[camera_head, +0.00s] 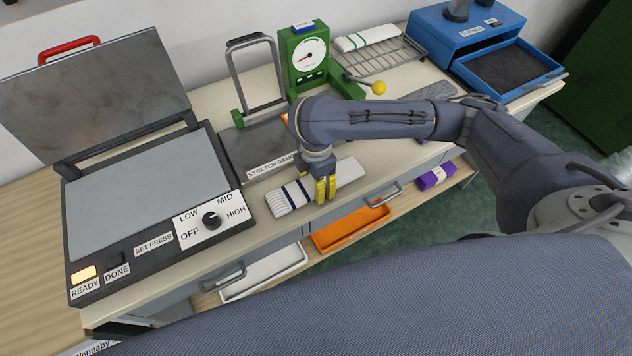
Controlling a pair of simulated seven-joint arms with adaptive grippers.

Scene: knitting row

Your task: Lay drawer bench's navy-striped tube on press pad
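A white tube with navy stripes (290,196) lies on the front of the drawer bench (246,232), just right of the press. My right gripper (326,188), with yellow fingertips, points down over the tube's middle and hides part of it. Its two fingers look close together; whether they grip the tube is unclear. The grey press pad (140,195) lies flat and bare at the left, its lid (95,85) raised behind it. The press dial (211,220) and a lit READY lamp (83,274) are on its front panel. My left gripper is not in view.
A green stretch gauge (303,60) with a grey frame (262,75) stands behind the tube. A green-striped roll (366,38) lies on a wire rack (378,60). A blue drawer box (470,30) is at back right.

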